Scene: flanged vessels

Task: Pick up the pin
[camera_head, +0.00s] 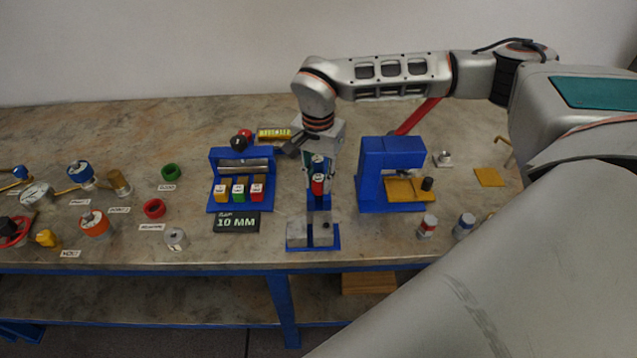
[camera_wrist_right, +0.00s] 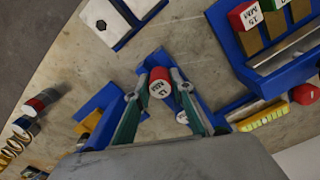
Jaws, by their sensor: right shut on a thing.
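A red pin (camera_head: 318,184) with a white lettered end stands upright at the middle of the bench, above a narrow blue holder (camera_head: 318,203). The fingers also show in the wrist view (camera_wrist_right: 161,90). I cannot tell whether the pin's lower end is clear of the holder. My left gripper is not in view.
A blue rack (camera_head: 240,207) with yellow, green and red labelled blocks stands left. A blue press-like fixture (camera_head: 391,165) stands close on the right. A grey block (camera_head: 312,231) on a blue base lies in front. Valves, gauges and rings crowd the left bench.

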